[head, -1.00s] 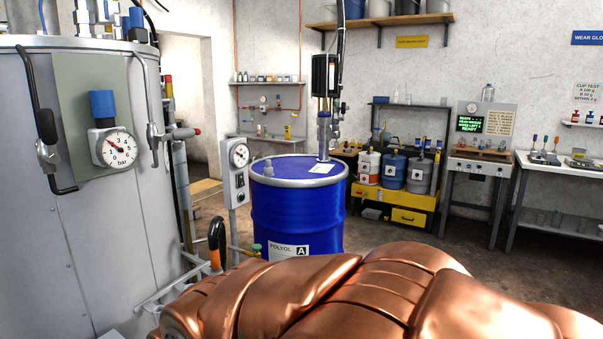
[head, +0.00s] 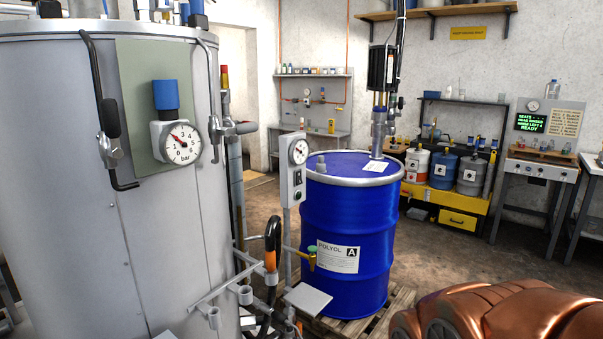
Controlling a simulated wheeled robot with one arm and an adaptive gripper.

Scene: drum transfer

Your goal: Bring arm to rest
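My arm (head: 490,312), with copper-coloured segmented covers, shows only in part at the lower right corner of the head view. My gripper is out of view, so its state is hidden. The arm part lies to the right of the blue drum (head: 345,240) and in front of it in the picture. The drum stands upright on a wooden pallet (head: 378,325) and bears a white label with an A.
A large grey tank (head: 60,200) with a gauge (head: 181,143) fills the left. A control post (head: 293,180) and an orange-banded black handle (head: 271,250) stand between tank and drum. A yellow bench (head: 460,215) is behind. Open floor (head: 500,260) lies right of the drum.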

